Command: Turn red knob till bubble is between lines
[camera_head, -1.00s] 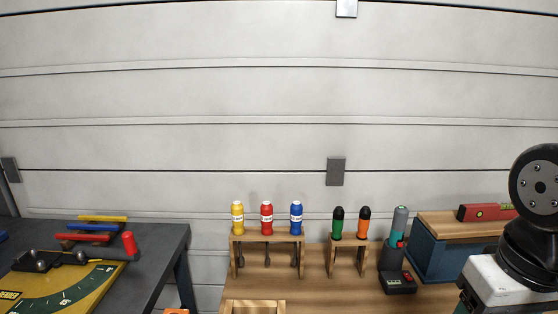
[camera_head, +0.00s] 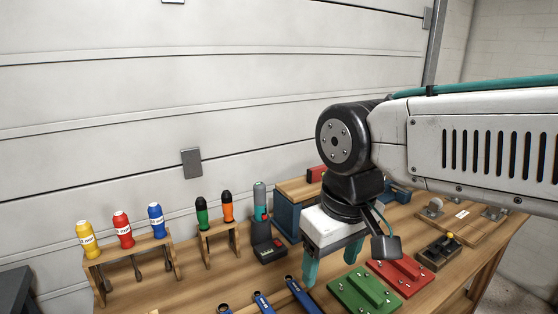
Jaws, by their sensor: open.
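Blue-handled tools (camera_head: 263,302), a green plate (camera_head: 362,292) and a red plate (camera_head: 402,275) lie in front. The bench's right edge is visible.

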